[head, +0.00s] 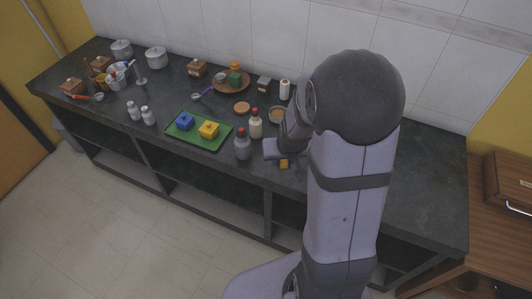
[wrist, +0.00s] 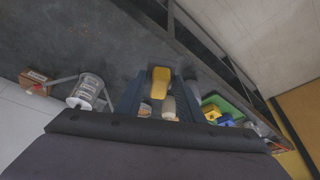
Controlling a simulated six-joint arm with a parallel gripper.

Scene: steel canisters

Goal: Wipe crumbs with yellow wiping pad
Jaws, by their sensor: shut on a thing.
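The yellow wiping pad (head: 284,163) shows as a small yellow patch just below my gripper (head: 277,153), near the front edge of the dark counter (head: 400,185). In the wrist view the pad (wrist: 160,77) lies between the fingertips of my gripper (wrist: 158,86), which is shut on it. The pad is low over the counter; I cannot tell whether it touches. My arm hides part of the counter to the right of the gripper.
Close left of my gripper stand a dark bottle (head: 242,147) and a pale bottle (head: 256,126). Farther left is a green tray (head: 205,145) with blue and yellow items. The counter's right end looks clear.

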